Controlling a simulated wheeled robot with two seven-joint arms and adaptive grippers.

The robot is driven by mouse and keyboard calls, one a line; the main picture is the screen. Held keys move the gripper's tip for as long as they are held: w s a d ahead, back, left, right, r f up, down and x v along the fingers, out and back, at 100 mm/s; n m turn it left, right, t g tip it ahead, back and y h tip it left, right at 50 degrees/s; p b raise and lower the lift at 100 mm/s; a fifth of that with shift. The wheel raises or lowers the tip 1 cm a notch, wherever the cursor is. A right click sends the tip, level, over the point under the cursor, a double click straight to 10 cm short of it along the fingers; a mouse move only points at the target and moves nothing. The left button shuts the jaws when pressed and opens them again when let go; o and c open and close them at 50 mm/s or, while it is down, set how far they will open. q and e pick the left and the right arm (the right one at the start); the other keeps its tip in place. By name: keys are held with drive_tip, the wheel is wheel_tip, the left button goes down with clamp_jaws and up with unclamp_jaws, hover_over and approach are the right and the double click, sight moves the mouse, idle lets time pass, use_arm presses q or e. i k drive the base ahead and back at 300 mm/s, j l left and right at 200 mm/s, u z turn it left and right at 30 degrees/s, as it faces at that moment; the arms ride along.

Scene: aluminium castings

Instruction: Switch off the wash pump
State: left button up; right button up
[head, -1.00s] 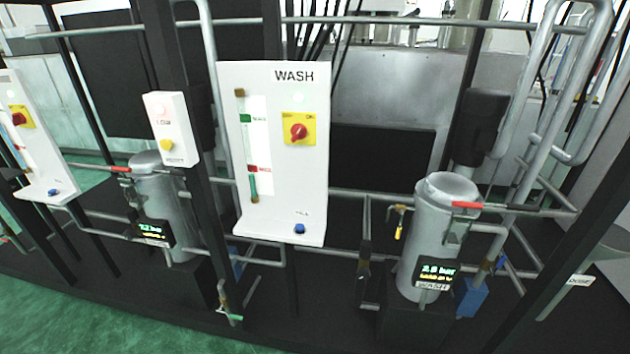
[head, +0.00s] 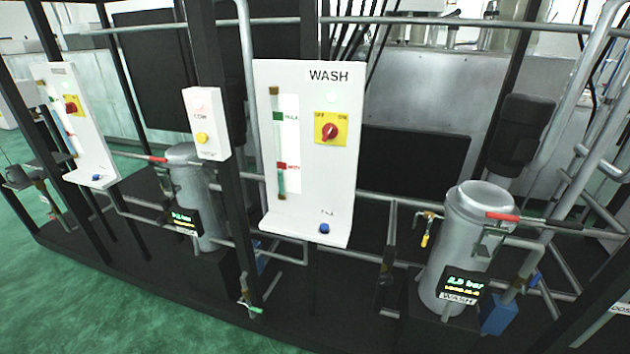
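The white WASH panel (head: 304,150) stands upright near the middle of the head view. On it is a red rotary knob (head: 329,132) on a yellow plate (head: 318,141), with OFF at its left and ON at its right. The knob seems turned towards ON, but its pointer is small. A pale lamp (head: 331,98) sits above it. A sight tube (head: 278,145) with green and red marks is left of the knob, and a blue button (head: 324,228) is on the lower ledge. Neither of my grippers is in view.
A grey canister (head: 455,240) marked WASH, with a lit bar display (head: 462,286), stands at right. A small box with a yellow button (head: 202,138) is left of the panel. A similar panel (head: 75,120) stands farther left. Black posts and pipes surround them; green floor (head: 110,300) is open at front left.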

sight(329, 131)
drive_tip(key=k+j, duration=0.15)
drive_tip(key=j, duration=0.25)
drive_tip(key=k+j, duration=0.1)
drive_tip(key=j, duration=0.3)
drive_tip(key=k+j, duration=0.15)
drive_tip(key=j, duration=0.25)
drive_tip(key=z, duration=0.05)
